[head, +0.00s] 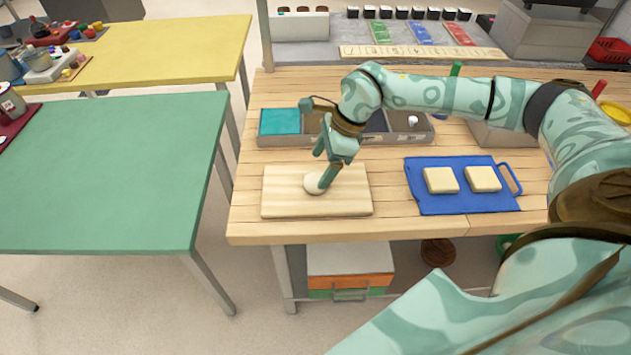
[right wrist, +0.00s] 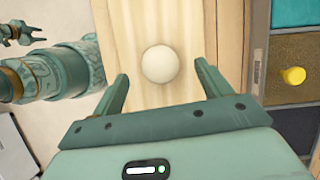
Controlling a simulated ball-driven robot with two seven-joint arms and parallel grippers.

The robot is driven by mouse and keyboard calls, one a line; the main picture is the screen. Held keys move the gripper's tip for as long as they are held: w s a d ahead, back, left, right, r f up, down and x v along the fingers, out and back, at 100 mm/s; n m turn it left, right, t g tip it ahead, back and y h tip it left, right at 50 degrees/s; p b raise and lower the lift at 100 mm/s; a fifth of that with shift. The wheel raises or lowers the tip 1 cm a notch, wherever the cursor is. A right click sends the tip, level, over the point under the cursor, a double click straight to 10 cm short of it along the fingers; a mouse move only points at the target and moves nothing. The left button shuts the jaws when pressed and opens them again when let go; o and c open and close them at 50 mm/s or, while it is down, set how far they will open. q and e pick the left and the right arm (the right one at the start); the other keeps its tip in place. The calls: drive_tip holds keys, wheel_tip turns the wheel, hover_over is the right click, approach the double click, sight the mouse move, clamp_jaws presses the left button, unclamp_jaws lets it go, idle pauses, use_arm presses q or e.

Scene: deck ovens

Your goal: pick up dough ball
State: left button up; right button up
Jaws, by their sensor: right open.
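The dough ball (head: 315,184) is round and off-white and rests on a pale wooden board (head: 345,200) on the workbench. My right gripper (head: 323,168) is above the board, right over the ball, and partly covers it in the head view. In the right wrist view the dough ball (right wrist: 160,64) lies just beyond and midway between the fingertips of my right gripper (right wrist: 161,76). The fingers are apart and hold nothing. A left gripper shows at the upper left of the right wrist view (right wrist: 24,33), far from the ball; it is outside the head view.
A divided tray (head: 400,137) with a teal section stands behind the board. A blue cutting board (head: 455,203) with two pale square slabs lies to the right. A green table (head: 110,180) and a yellow table (head: 170,50) stand to the left, across a gap.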

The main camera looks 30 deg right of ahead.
sight(319, 175)
drive_tip(key=x, duration=0.4)
drive_tip(key=shift+s+d+f+b, duration=0.2)
drive_tip(key=shift+d+f+b, duration=0.05)
drive_tip(key=shift+f+b, duration=0.1)
drive_tip(key=shift+r, duration=0.1)
drive_tip(key=c, duration=1.1)
drive_tip(key=shift+r, duration=0.1)
